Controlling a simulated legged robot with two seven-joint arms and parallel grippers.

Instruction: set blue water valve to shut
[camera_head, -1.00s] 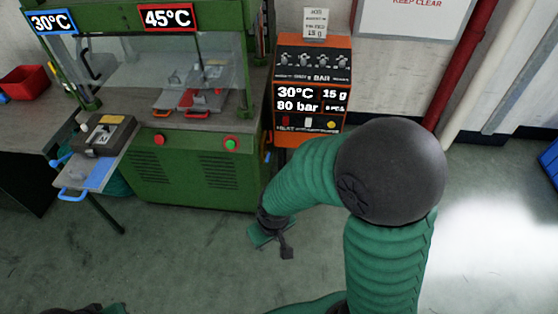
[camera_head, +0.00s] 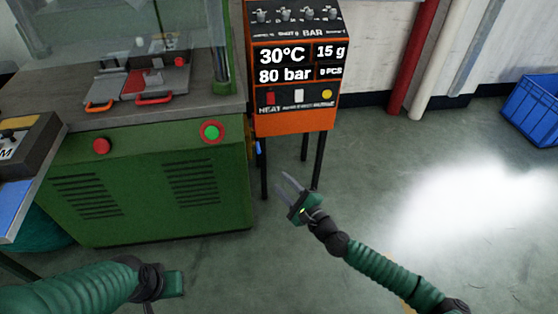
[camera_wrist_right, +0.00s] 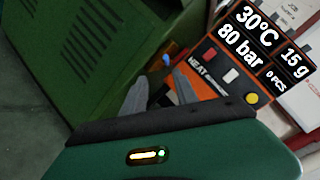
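A small blue part, which looks like the water valve handle (camera_head: 257,148), sits at the right side of the green press, near the orange control unit. It also shows small in the right wrist view (camera_wrist_right: 167,61), beyond the fingers. Its exact setting is too small to tell. My right gripper (camera_head: 284,182) is open and empty, below and right of the blue handle and apart from it. Its two spread fingers also show in the wrist view (camera_wrist_right: 162,73). My left gripper (camera_head: 172,284) is low at the left, and its fingers cannot be made out.
The green press (camera_head: 150,190) has a red button (camera_head: 101,146) and a green button (camera_head: 212,132) on its front. The orange control unit (camera_head: 293,122) stands on thin dark legs beside the valve. A blue crate (camera_head: 535,108) is at far right. Floor in front is clear.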

